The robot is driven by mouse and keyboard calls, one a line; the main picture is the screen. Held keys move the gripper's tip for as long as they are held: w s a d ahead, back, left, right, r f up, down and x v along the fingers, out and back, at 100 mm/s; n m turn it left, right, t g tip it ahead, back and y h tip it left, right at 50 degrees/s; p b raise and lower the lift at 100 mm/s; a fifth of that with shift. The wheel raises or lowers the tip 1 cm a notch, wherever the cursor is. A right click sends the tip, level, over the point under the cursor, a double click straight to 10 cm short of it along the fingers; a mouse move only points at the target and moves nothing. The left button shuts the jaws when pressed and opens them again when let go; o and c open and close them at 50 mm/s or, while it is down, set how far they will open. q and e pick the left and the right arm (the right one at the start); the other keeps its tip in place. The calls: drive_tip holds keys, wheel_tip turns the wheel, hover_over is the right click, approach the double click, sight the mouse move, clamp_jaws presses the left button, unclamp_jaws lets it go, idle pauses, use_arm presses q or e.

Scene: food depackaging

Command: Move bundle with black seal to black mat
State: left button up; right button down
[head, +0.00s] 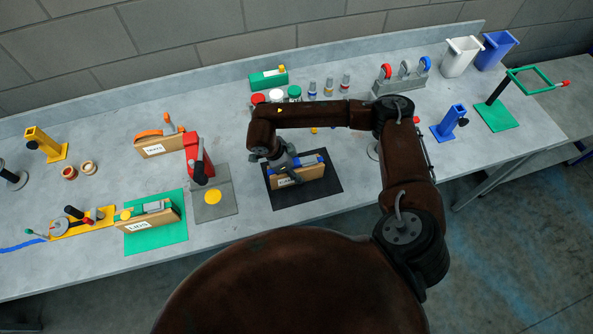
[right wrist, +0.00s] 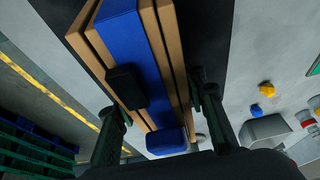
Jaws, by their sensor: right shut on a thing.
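The bundle (head: 303,173) of brown cardboard with a blue band is at the black mat (head: 322,191), inside the mat's outline. In the right wrist view the bundle (right wrist: 165,45) shows the blue band running along it and a black seal (right wrist: 125,87) on top. My right gripper (head: 284,160) is shut on this bundle, with one finger on each side. I cannot tell whether its underside touches the mat. My left gripper is not in view.
A bundle with an orange band (head: 158,145) stands at the back left. Another bundle (head: 148,217) sits on a green mat (head: 172,236). A red press (head: 197,160) stands left of the black mat. Several jars and bottles stand behind my right arm.

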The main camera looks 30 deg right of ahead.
drive_tip(key=shift+f, duration=0.25)
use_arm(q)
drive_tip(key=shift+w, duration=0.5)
use_arm(e)
drive_tip(key=c, duration=1.2)
unclamp_jaws()
drive_tip(key=shift+f, duration=0.1)
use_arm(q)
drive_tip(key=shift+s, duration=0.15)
use_arm(e)
drive_tip(key=shift+r, duration=0.2)
drive_tip(key=b+v, duration=0.2)
drive_tip(key=v, duration=0.8)
drive_tip(key=shift+a+r+b, duration=0.15)
drive_tip(key=shift+b, duration=0.15)
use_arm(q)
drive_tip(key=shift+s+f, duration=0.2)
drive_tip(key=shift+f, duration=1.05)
use_arm(e)
drive_tip(key=shift+a+r, duration=0.25)
drive_tip(key=shift+r, duration=0.45)
